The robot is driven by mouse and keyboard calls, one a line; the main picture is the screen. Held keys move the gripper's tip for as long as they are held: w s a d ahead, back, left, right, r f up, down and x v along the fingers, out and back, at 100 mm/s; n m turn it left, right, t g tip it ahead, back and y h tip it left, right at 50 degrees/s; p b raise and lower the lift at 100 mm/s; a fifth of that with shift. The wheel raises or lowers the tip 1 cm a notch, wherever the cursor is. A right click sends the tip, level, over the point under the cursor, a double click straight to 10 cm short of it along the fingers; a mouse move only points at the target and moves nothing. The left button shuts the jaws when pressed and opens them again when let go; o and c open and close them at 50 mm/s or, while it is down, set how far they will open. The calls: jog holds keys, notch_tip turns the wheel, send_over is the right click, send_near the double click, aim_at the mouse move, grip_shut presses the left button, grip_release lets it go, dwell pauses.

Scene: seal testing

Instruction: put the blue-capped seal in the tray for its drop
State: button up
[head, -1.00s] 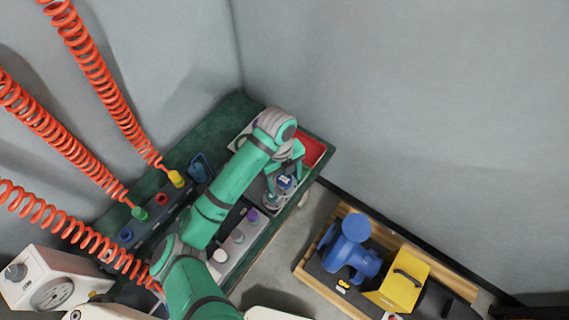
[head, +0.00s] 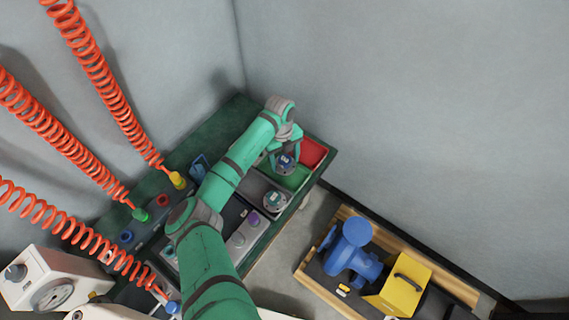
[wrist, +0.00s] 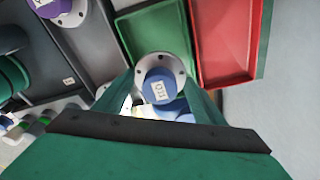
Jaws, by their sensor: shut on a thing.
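The blue-capped seal (head: 285,161) is between the fingers of my gripper (head: 287,158), which is shut on it. In the wrist view the seal (wrist: 159,88) shows a blue cap with a small white label and a pale round flange with holes. It is over the near part of the green tray (head: 298,180); whether it touches the floor of the tray is unclear. In the wrist view the green tray (wrist: 150,30) lies beyond the seal, and the red tray (wrist: 226,50) is to its right. The red tray (head: 313,152) also shows in the head view.
A grey tray (head: 262,184) beside the green one holds a round flanged seal (head: 275,200). A purple-capped seal (head: 252,218) stands nearer. Coiled red hoses (head: 90,60) hang at left near a dial gauge (head: 52,294). A blue pump (head: 350,250) sits in a wooden crate at right.

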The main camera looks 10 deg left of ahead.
jog(key=shift+w+f, duration=0.3)
jog(key=shift+f, duration=0.35)
jog(key=shift+a+f, duration=0.1)
jog(key=shift+f, duration=1.15)
jog(key=shift+f, duration=0.15)
jog(key=o, duration=1.4)
jog(key=shift+o, duration=0.2)
